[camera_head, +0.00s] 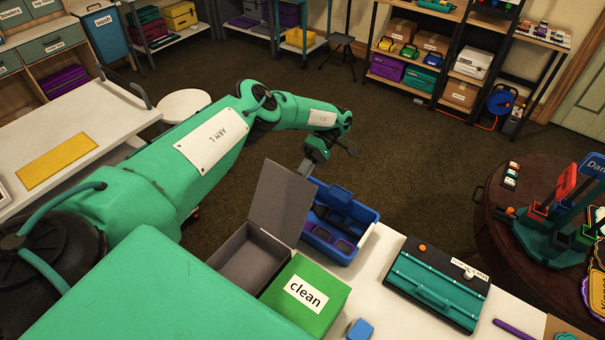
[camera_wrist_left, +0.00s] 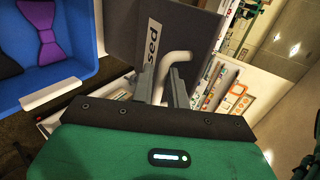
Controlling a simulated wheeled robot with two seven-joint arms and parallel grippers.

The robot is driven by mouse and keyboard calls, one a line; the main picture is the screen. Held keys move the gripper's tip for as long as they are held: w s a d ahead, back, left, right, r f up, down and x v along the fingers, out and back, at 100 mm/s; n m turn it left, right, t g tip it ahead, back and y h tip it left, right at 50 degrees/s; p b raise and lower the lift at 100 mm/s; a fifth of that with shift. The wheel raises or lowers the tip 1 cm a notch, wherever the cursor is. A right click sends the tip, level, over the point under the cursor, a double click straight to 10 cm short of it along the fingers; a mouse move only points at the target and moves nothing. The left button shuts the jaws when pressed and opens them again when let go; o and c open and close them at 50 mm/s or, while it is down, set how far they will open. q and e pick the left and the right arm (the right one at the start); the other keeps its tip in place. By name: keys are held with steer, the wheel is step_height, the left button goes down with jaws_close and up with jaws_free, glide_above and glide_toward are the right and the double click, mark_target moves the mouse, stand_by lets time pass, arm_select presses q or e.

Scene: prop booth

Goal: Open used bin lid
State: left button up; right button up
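The used bin (camera_head: 243,262) is a grey box on the white table, open at the top. Its grey lid (camera_head: 284,201) stands raised, nearly upright, at the bin's back right side. The lid (camera_wrist_left: 150,25) fills the top middle of the left wrist view, with "sed" legible on its label. A pale bent handle (camera_wrist_left: 176,58) comes off the lid. My left gripper (camera_head: 307,167) is at the lid's upper edge. In the wrist view its fingers (camera_wrist_left: 167,88) close around the handle. My right gripper is not in view.
A green bin labelled "clean" (camera_head: 312,285) stands beside the used bin. A blue tote (camera_head: 338,250) sits just behind, close to the lid. A round table (camera_head: 490,225) with props is farther right. The carpet (camera_head: 410,150) beyond is clear.

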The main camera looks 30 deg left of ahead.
arm_select(q)
steer(key=o, duration=0.3)
steer(key=shift+s+f, duration=0.1)
steer(key=shift+f, duration=0.4)
steer(key=shift+o, duration=0.2)
steer(key=shift+w+a, duration=0.1)
steer(key=shift+w, duration=0.1)
steer(key=shift+r, duration=0.2)
step_height(320, 180, up, 20)
steer(key=p, duration=0.3)
